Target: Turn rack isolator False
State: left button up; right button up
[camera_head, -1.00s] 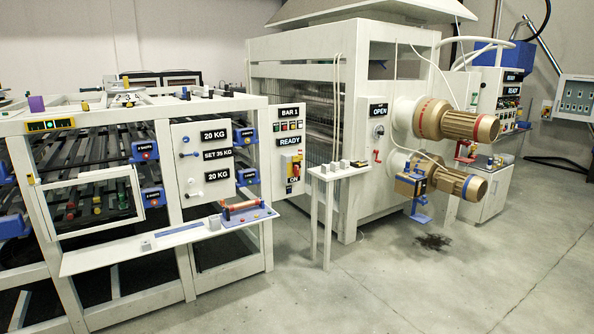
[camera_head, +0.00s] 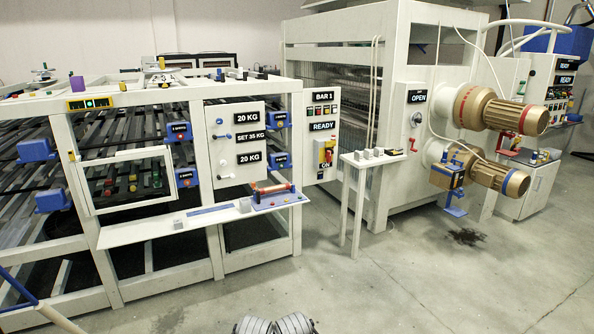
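The rack isolator (camera_head: 326,153) is a red rotary handle on a yellow plate. It sits low on the white BAR 1 panel (camera_head: 322,105), at the right end of the white rack, below a row of buttons and a READY sign. The small label (camera_head: 324,168) under the handle reads ON. The handle looks roughly upright, but it is small, so its exact angle is hard to tell. Nothing touches the isolator. I cannot make out either of my grippers in the head view.
A shelf (camera_head: 135,232) runs along the rack's front. A narrow stand (camera_head: 357,162) with small blocks is right of the panel. A large machine (camera_head: 398,80) stands behind. Grey ribbed shapes show at the bottom edge. The floor (camera_head: 400,285) in front is clear.

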aim_at(329, 151)
jog(key=i+l+z, duration=0.35)
jog(key=i, duration=0.55)
jog(key=i+z, duration=0.35)
jog(key=i, duration=1.1)
jog(key=i+l+u, duration=0.15)
jog(key=i, duration=1.05)
jog(key=i+l+u, duration=0.1)
jog(key=i, duration=0.45)
jog(key=l, duration=0.1)
